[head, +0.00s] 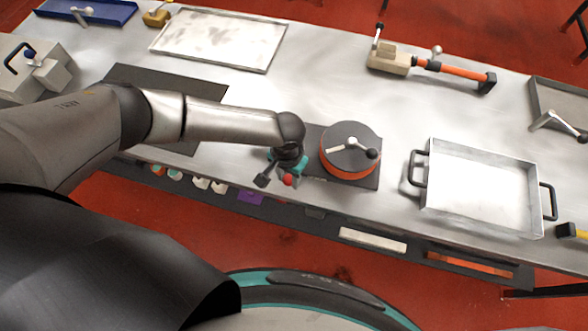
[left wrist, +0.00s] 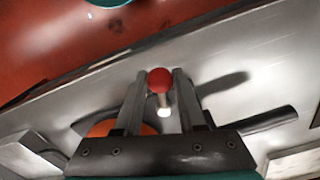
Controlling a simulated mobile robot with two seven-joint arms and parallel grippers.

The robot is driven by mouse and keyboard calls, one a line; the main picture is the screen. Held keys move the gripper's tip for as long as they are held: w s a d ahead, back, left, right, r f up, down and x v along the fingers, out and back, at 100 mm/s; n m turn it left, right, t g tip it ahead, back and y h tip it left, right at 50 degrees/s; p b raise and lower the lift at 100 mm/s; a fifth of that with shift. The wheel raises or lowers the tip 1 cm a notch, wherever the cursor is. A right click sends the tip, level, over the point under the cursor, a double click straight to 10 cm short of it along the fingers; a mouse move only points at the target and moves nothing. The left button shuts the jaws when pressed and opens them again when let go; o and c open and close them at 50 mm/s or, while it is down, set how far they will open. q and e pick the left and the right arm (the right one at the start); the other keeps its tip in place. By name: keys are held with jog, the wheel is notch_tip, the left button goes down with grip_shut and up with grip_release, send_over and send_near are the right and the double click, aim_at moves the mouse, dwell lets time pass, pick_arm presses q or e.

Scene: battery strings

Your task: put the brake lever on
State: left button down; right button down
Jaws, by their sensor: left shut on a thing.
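My left gripper (head: 276,178) is shut on a lever with a red ball knob (head: 288,180), near the table's front edge. In the left wrist view the red knob (left wrist: 159,77) and a short pale stem show between the two fingers. The rest of the lever is hidden or too small to tell. Just right of the gripper stands an orange drum (head: 346,171) with a dark round top, on a dark base plate (head: 369,180). My right gripper is not in view.
A metal pan with two black handles (head: 484,228) stands right of the drum. A shallow tray (head: 270,57), a blue tray (head: 110,12) and an orange-handled tool (head: 455,74) lie farther back. A grey tray (head: 548,90) is at right. The table's middle is mostly clear.

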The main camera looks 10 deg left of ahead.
pick_arm(q)
jog(key=shift+d, duration=0.1)
jog(key=shift+s+d+n+p, duration=0.15)
jog(key=shift+d+n+p, duration=0.35)
jog(key=shift+n+p, duration=0.35)
jog(key=shift+d+n, duration=0.15)
jog(key=shift+n, duration=0.3)
jog(key=shift+d, duration=0.1)
jog(key=shift+d+n+p, duration=0.7)
jog(key=shift+n, duration=0.5)
jog(key=shift+d, duration=0.1)
jog(key=shift+d+n, duration=0.15)
jog(key=shift+n, duration=0.25)
jog(key=shift+w+d+n+p, duration=0.25)
jog(key=shift+d+n+p, duration=0.25)
jog(key=shift+n, duration=0.4)
